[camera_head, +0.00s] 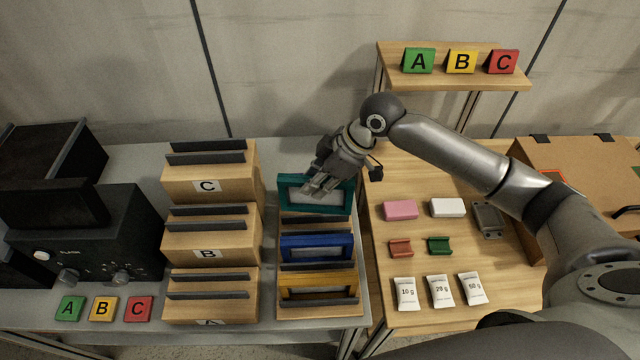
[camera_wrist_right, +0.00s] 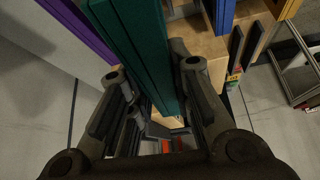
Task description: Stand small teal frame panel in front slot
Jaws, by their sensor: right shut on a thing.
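The teal frame panel (camera_head: 343,199) stands roughly upright at the back of the low wooden rack (camera_head: 315,308), behind the blue frame panel (camera_head: 316,241) and the yellow frame panel (camera_head: 318,286). My right gripper (camera_head: 314,190) is shut on the teal panel from above and covers part of its middle. In the right wrist view the teal panel (camera_wrist_right: 150,55) runs between the two fingers. I cannot tell whether its lower edge sits in a slot or hangs just above the rack. My left gripper is not in view.
The stepped wooden holder with labels A, B and C (camera_head: 212,240) stands close to the left of the rack. Weight packets (camera_head: 440,291) and small blocks (camera_head: 448,207) lie on the table to the right. A purple piece (camera_wrist_right: 75,27) shows beside the teal panel in the wrist view.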

